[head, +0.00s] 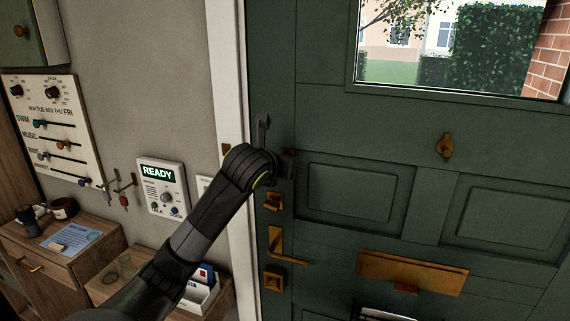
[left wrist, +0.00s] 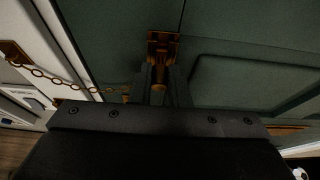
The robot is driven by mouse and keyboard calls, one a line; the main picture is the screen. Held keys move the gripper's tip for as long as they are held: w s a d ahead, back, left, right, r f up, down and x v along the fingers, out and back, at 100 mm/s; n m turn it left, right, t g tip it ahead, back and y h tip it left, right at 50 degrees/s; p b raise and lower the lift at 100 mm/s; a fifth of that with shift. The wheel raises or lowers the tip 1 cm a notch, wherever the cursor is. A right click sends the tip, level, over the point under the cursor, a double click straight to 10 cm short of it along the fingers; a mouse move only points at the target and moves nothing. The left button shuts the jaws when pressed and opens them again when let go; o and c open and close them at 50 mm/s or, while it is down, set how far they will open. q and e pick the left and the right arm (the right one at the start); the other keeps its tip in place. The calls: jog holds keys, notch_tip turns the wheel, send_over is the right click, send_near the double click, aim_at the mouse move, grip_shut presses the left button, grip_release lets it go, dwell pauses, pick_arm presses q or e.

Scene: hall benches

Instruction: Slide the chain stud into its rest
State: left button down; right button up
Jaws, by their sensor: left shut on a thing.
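My left gripper (head: 284,165) is at the green door's left edge, above the brass locks. In the left wrist view its fingers (left wrist: 166,88) are shut on the chain stud (left wrist: 158,76), a small brass piece mostly hidden between them. The brass chain (left wrist: 72,84) runs from a plate on the white frame (left wrist: 14,53) and sags toward the fingers. The brass rest (left wrist: 163,43) is on the door just beyond the fingertips. I cannot tell whether the stud touches it. In the head view my arm hides the chain. My right gripper is not in view.
Below my gripper the door (head: 360,150) carries a brass latch (head: 274,202), a lever handle (head: 280,246) and a letter slot (head: 413,272). A knocker-like brass knob (head: 445,146) is to the right. A white READY panel (head: 163,187) and wooden cabinets (head: 60,245) are at left.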

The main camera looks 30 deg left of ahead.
pick_arm(q)
jog(key=shift+r, duration=0.15)
notch_tip(320, 180, up, 8)
jog(key=p, duration=0.3)
jog(key=s+a+f+b, duration=0.2)
jog(key=s+a+b, duration=1.05)
jog(key=b, duration=0.75)
notch_tip(320, 180, up, 7)
jog(key=s+p, duration=0.1)
jog(key=p, duration=0.5)
jog(key=shift+d, duration=0.45)
jog(key=shift+s, duration=0.1)
dwell(0.4)
